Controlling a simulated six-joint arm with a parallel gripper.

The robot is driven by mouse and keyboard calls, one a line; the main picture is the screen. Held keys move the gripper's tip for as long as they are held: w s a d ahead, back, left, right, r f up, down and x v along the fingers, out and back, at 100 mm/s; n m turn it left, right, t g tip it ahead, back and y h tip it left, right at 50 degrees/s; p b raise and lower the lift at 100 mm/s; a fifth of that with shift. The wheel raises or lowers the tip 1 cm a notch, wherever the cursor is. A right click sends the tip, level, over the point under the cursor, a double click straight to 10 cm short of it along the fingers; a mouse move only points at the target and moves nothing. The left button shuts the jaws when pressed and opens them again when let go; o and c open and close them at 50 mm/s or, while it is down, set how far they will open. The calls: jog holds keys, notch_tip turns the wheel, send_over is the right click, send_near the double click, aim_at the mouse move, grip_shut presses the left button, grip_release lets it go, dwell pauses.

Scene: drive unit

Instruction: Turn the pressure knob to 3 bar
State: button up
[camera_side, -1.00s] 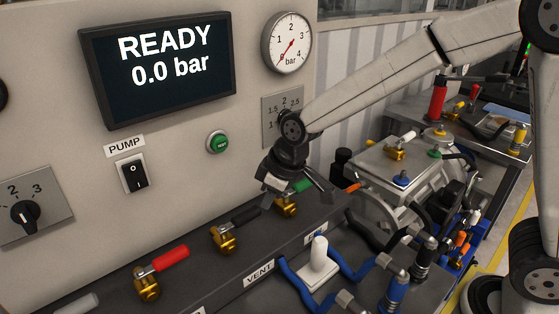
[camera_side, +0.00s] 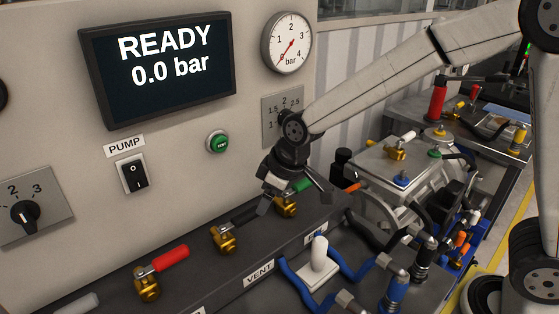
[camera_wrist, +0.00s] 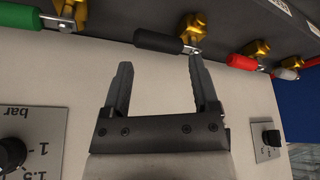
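The pressure knob's plate (camera_side: 270,128), with 1, 1.5, 2 and 2.5 showing, is on the panel below the gauge in the side view. My arm hides the knob and the 3 mark there. In the wrist view the black knob (camera_wrist: 12,153) is cut by the left edge, beside the 1, 1.5 and "bar" marks; its setting cannot be read. My gripper (camera_side: 296,205) is open and empty, pointing down over the valve bench, below the knob and apart from it. Its two spread fingers also show in the wrist view (camera_wrist: 160,64).
The display (camera_side: 165,60) reads READY 0.0 bar; the gauge (camera_side: 287,43) points near 0. Valves with green (camera_side: 302,186), black (camera_wrist: 160,42) and red handles (camera_side: 170,258) stand near the gripper. Another knob (camera_side: 25,215), a pump switch (camera_side: 133,174) and a green button (camera_side: 217,142) are further left.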

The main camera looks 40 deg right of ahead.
jog(key=shift+o, duration=0.7)
jog(key=shift+w+d+f, duration=0.1)
jog(key=shift+w+d, duration=0.15)
jog(key=shift+d, duration=0.1)
jog(key=w+d+t, duration=0.1)
jog(key=d+t, duration=0.1)
jog(key=w+d+m+t, duration=0.1)
jog(key=w+d+t, duration=0.1)
jog(key=d, duration=0.1)
jog(key=w+d+r+m+t+h, duration=0.1)
jog(key=d+t, duration=0.1)
jog(key=d, duration=0.1)
jog(key=shift+w, duration=0.4)
jog(key=d+t, duration=0.1)
jog(key=d+r+t, duration=0.2)
jog(key=d+t, duration=0.1)
jog(key=shift+w+d+r+m+h, duration=0.1)
jog(key=shift+w+r+m+h, duration=0.05)
jog(key=shift+r+m+h, duration=0.2)
jog(key=shift+s+d+r+m+t, duration=0.15)
jog(key=shift+s+d+r+t, duration=0.25)
jog(key=shift+d+r+t, duration=0.25)
jog(key=shift+s+d+r+m+t, duration=0.15)
jog(key=shift+s+d+r+t, duration=0.2)
jog(key=shift+d+r+t, duration=0.3)
jog(key=shift+s+d+r+m+t, duration=0.15)
jog(key=shift+s+d+r+t, duration=0.3)
jog(key=shift+r+t, duration=0.2)
jog(key=shift+w, duration=0.25)
jog(key=shift+w, duration=3.75)
